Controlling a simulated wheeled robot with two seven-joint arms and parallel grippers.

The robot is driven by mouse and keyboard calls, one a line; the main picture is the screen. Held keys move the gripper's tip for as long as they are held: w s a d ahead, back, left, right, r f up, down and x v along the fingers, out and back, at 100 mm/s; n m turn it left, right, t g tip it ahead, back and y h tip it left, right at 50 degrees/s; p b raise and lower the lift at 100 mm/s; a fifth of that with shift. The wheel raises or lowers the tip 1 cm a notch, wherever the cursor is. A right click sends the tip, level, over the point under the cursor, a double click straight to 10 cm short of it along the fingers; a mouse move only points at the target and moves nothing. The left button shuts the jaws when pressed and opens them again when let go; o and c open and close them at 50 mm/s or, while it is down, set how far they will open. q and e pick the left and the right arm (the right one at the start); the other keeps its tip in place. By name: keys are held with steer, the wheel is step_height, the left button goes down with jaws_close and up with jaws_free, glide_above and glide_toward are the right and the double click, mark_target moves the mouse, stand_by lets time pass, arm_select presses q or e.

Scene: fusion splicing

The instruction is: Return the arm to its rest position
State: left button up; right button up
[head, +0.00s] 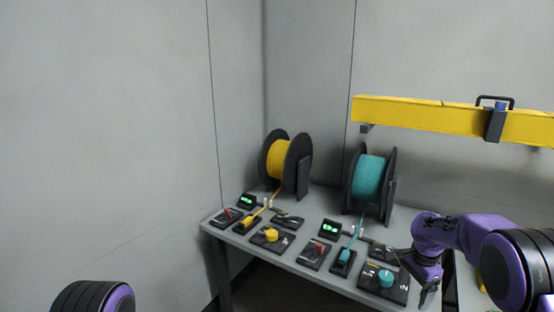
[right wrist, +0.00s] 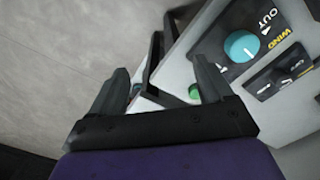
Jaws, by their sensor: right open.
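My right arm comes in from the right in the head view, and its gripper (head: 430,292) points down at the right front part of the grey table (head: 300,268). In the right wrist view the two fingers of this gripper (right wrist: 160,78) stand apart with nothing between them. The teal knob (right wrist: 241,46) on its black panel is up and to the right of the fingers there. The same teal knob (head: 386,278) is left of the gripper in the head view. Only a rounded link of my left arm shows at the bottom left; its gripper is out of view.
A yellow spool (head: 278,160) and a teal spool (head: 368,178) stand at the back of the table. Several black control panels, a yellow knob (head: 271,234) and green displays (head: 331,228) lie in front. A yellow beam (head: 420,114) spans the upper right. Left of the table is clear.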

steer(key=w+f+n+t, duration=0.2)
steer(key=w+f+t, duration=0.1)
steer(key=t, duration=0.1)
steer(key=s+f+n+t+h, duration=0.2)
steer(key=s+f+n+h, duration=0.1)
steer(key=s+f, duration=0.65)
arm_select(q)
step_height(320, 180, down, 2)
steer(key=b, duration=0.2)
steer(key=shift+s+f+b, duration=0.15)
steer(key=shift+f+b, duration=0.1)
steer(key=shift+b, duration=0.05)
arm_select(e)
steer(key=s+a+f+n+g, duration=0.1)
steer(key=s+f, duration=0.3)
steer(key=s, duration=0.7)
steer(key=s+a+f+n, duration=0.1)
steer(key=s+a+f, duration=0.2)
steer(key=s, duration=0.7)
steer(key=s+a+f+n+g, duration=0.1)
steer(key=s+a+f, duration=0.2)
steer(key=s, duration=0.8)
steer(key=shift+s+f+n+g, duration=0.3)
steer(key=shift+s+f, duration=0.05)
steer(key=shift+f, duration=0.5)
